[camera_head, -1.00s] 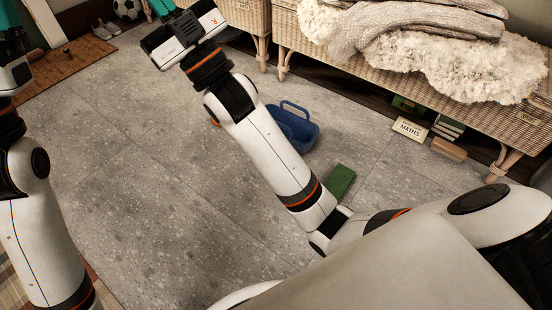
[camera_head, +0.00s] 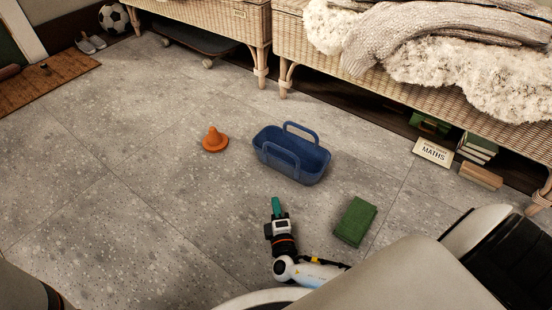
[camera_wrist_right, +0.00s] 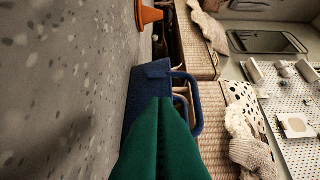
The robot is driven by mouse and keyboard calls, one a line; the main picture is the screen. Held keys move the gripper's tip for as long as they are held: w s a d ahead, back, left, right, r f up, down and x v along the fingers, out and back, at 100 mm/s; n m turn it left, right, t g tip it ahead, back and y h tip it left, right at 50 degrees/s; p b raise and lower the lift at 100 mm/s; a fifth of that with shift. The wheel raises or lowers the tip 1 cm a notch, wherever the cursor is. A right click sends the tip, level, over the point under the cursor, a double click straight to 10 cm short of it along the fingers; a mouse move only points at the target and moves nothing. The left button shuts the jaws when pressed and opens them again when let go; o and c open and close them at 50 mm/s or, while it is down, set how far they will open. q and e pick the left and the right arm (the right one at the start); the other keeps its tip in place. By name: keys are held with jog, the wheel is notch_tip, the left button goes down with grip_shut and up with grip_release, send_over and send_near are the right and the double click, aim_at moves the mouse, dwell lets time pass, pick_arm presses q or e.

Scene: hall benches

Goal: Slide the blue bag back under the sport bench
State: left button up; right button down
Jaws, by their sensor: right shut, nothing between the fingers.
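The blue bag (camera_head: 283,170), an open tote with two loop handles, stands upright on the grey floor in front of the benches. In the right wrist view the bag (camera_wrist_right: 147,88) is just beyond my fingertips. My right gripper (camera_head: 277,203) is low over the floor on the near side of the bag, its green fingers shut and empty. The fingers fill the lower middle of the right wrist view (camera_wrist_right: 160,105). The left wicker bench (camera_head: 205,12), with a skateboard (camera_head: 198,36) under it, appears to be the sport bench; its tag is unreadable. My left gripper is out of view.
An orange cone (camera_head: 215,140) stands left of the bag, and a green block (camera_head: 355,221) lies to its right. Under the right bench (camera_head: 400,88) are books and a MATHS box (camera_head: 433,151). A football (camera_head: 113,17) and shoes (camera_head: 91,43) are at far left. Floor left of the cone is clear.

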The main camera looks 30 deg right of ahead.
jog(key=shift+d+f, duration=0.15)
jog(key=shift+d, duration=0.15)
jog(key=shift+w+d+b, duration=0.1)
jog(key=shift+w+b, duration=0.25)
jog(key=shift+w, duration=0.1)
jog(key=b, duration=0.4)
send_near(278, 163)
jog(key=w, duration=0.1)
jog(key=w+a, duration=0.1)
jog(key=w, duration=0.1)
jog(key=shift+w+a+f, duration=0.1)
jog(key=shift+w+a, duration=0.25)
jog(key=shift+w+d+b, duration=0.25)
jog(key=shift+d+b, duration=0.1)
jog(key=shift+d, duration=0.25)
jog(key=shift+w+d+b, duration=0.3)
jog(key=shift+d+b, duration=0.05)
jog(key=shift+d, duration=0.25)
jog(key=shift+w+d, duration=0.25)
jog(key=shift+d, duration=0.45)
jog(key=shift+w, duration=0.1)
